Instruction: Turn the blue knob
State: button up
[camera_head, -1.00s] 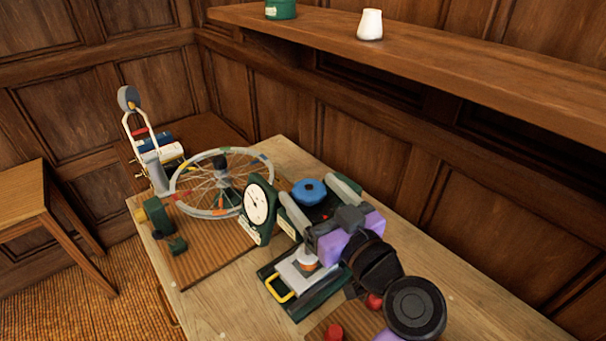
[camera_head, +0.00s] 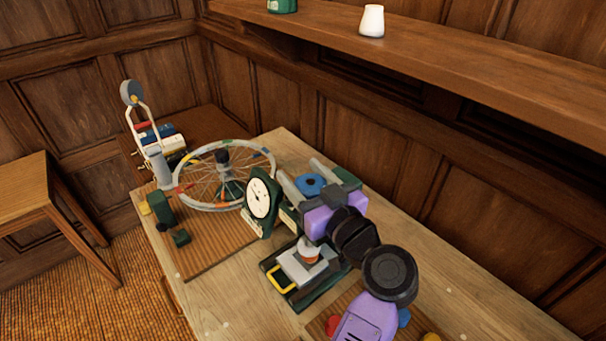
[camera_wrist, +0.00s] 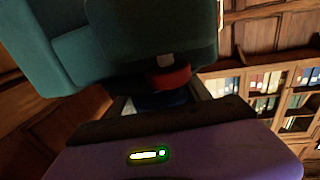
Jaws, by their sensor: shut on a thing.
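The blue knob (camera_head: 311,184) is round and sits behind the dark green dial gauge (camera_head: 262,200) in the head view. My gripper (camera_head: 299,172) has its two grey fingers on either side of the knob and is shut on it. The purple gripper body covers part of what lies below. In the wrist view a dark blue part (camera_wrist: 163,100), which looks like the knob, shows between the fingers under a red ring (camera_wrist: 169,78). The knob's marking, if any, cannot be made out.
A spoked wheel (camera_head: 183,183) on a ribbed board stands left of the gauge. A green base with a yellow handle (camera_head: 281,279) lies in front of my gripper. Red, blue and yellow pieces sit near my arm. A wooden shelf (camera_head: 450,65) runs above the table's back.

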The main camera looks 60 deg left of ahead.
jog(key=shift+f+m+t, duration=0.1)
jog(key=shift+m+t, duration=0.3)
jog(key=shift+t, duration=0.2)
